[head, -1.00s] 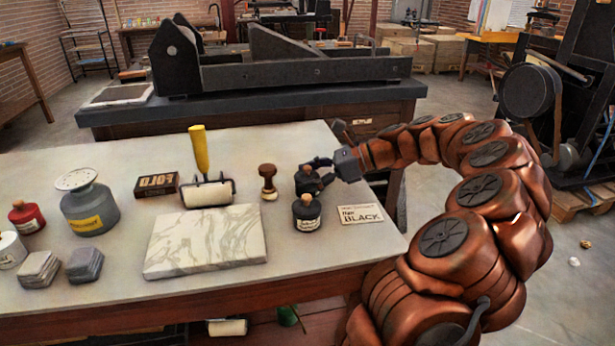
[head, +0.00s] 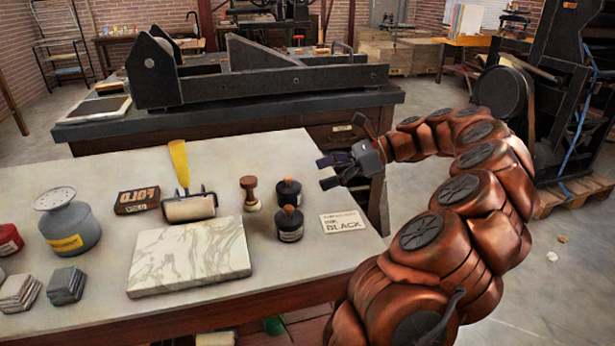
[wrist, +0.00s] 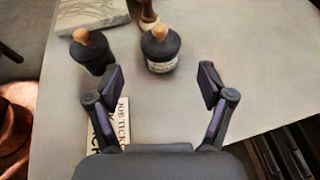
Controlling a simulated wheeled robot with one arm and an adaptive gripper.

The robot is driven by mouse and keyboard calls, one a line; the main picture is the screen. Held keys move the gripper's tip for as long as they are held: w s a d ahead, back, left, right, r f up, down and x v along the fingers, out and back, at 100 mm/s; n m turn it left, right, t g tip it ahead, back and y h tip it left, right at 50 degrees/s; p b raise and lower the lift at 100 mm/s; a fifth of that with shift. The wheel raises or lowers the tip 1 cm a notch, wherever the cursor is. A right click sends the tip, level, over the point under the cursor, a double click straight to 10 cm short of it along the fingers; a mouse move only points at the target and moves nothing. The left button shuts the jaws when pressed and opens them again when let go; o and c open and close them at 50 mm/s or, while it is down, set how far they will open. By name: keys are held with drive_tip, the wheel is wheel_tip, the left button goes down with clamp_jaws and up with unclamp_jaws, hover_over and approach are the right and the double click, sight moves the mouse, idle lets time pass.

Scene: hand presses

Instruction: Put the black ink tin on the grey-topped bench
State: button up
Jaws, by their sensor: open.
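Two round black ink tins with tan knobs stand upright on the pale grey-topped bench (head: 95,165). The rear tin (head: 289,193) shows as the right-hand labelled one in the wrist view (wrist: 161,54). The front tin (head: 290,228) shows on the left there (wrist: 92,56). I cannot tell the tins' contents apart. My gripper (head: 325,172) is open and empty, just right of the rear tin in the head view. In the wrist view, both open fingers (wrist: 160,78) are short of that tin, with bare benchtop between.
A wooden-handled stamp (head: 250,194), marble slab (head: 190,257) and roller (head: 188,207) are to the left. A dark-topped bench (head: 230,116) with a press stands behind.

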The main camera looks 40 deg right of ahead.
drive_tip(key=shift+v, duration=1.35)
